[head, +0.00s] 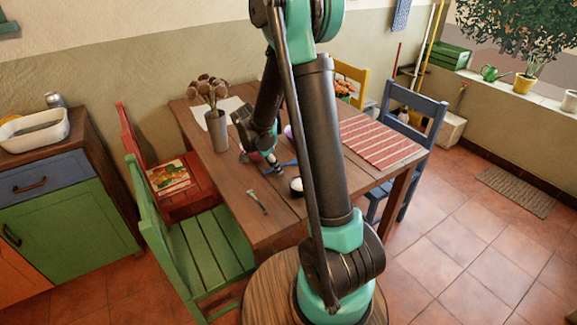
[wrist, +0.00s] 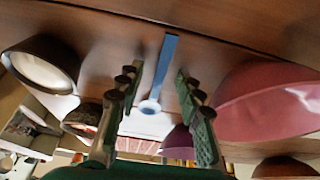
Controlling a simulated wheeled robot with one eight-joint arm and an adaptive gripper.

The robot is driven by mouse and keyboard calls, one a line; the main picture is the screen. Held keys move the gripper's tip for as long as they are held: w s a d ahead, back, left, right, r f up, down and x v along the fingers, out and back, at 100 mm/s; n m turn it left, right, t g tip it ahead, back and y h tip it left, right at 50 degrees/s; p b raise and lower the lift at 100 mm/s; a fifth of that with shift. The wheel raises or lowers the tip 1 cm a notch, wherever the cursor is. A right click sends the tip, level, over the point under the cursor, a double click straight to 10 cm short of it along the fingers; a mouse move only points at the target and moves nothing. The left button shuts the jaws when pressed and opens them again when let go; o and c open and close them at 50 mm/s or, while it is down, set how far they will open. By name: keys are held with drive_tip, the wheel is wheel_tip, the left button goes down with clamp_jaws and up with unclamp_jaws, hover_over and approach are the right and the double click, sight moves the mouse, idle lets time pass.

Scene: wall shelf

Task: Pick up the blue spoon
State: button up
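The blue spoon (wrist: 164,70) lies on the wooden table. In the wrist view its handle points to the top and its round end shows between my fingers. My gripper (wrist: 158,88) is open, with one dark green finger on each side of the spoon and nothing held. I cannot tell whether the fingers touch the table. In the head view my gripper (head: 275,164) is low over the table, and a part of the blue spoon (head: 287,163) shows beside it; my arm hides some of the area.
A pink bowl (wrist: 270,103) is close to the right finger in the wrist view. A dark bowl with a white inside (wrist: 40,68) is at the left. In the head view a vase (head: 217,132) stands behind, a small utensil (head: 257,201) lies in front, and a striped cloth (head: 378,142) lies right.

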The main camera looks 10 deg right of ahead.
clamp_jaws()
